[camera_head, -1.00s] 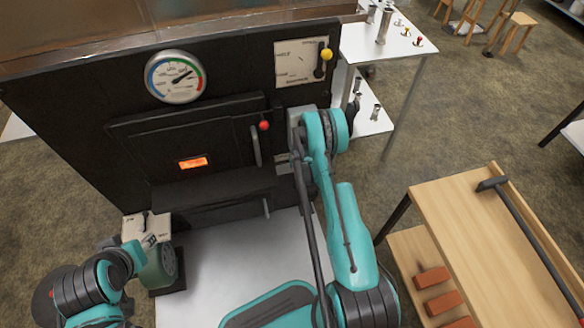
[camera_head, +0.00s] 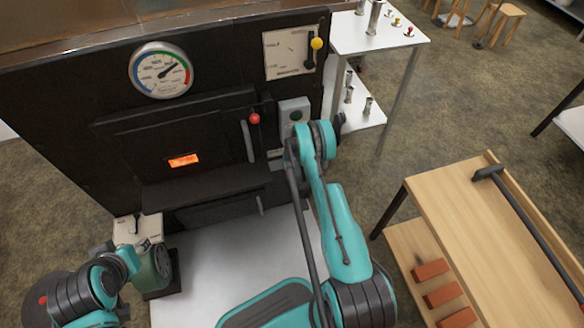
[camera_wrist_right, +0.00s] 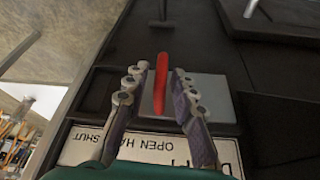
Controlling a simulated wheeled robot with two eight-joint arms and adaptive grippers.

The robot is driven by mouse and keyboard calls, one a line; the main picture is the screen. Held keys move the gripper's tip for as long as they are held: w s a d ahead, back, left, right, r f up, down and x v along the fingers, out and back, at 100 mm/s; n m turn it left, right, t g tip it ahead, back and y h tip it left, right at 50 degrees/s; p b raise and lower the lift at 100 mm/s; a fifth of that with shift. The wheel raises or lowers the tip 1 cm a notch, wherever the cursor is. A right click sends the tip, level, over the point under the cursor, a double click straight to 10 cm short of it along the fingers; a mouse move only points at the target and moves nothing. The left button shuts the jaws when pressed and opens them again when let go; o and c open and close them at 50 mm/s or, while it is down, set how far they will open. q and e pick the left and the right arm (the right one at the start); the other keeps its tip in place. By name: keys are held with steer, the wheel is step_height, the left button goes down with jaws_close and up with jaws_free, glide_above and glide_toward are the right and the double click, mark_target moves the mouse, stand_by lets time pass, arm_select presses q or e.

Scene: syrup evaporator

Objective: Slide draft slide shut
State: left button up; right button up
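The draft slide shows in the right wrist view as a grey plate (camera_wrist_right: 205,98) with a red handle (camera_wrist_right: 160,85). A white label (camera_wrist_right: 90,146), partly hidden, reads "OPEN", "HA" and "SHUT". My right gripper (camera_wrist_right: 159,74) is open, with one finger on each side of the red handle and a visible gap on both sides. In the head view my right arm hides the handle and most of the slide.
A wooden bench (camera_head: 470,225) stands to the right.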

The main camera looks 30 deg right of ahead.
jaws_close()
steer(key=s+d, duration=0.2)
steer(key=d, duration=0.7)
steer(key=shift+d, duration=0.1)
steer(key=shift+o, duration=2.2)
jaws_free()
steer(key=shift+s+d, duration=0.1)
steer(key=v, duration=1.2)
steer(key=shift+r, duration=0.1)
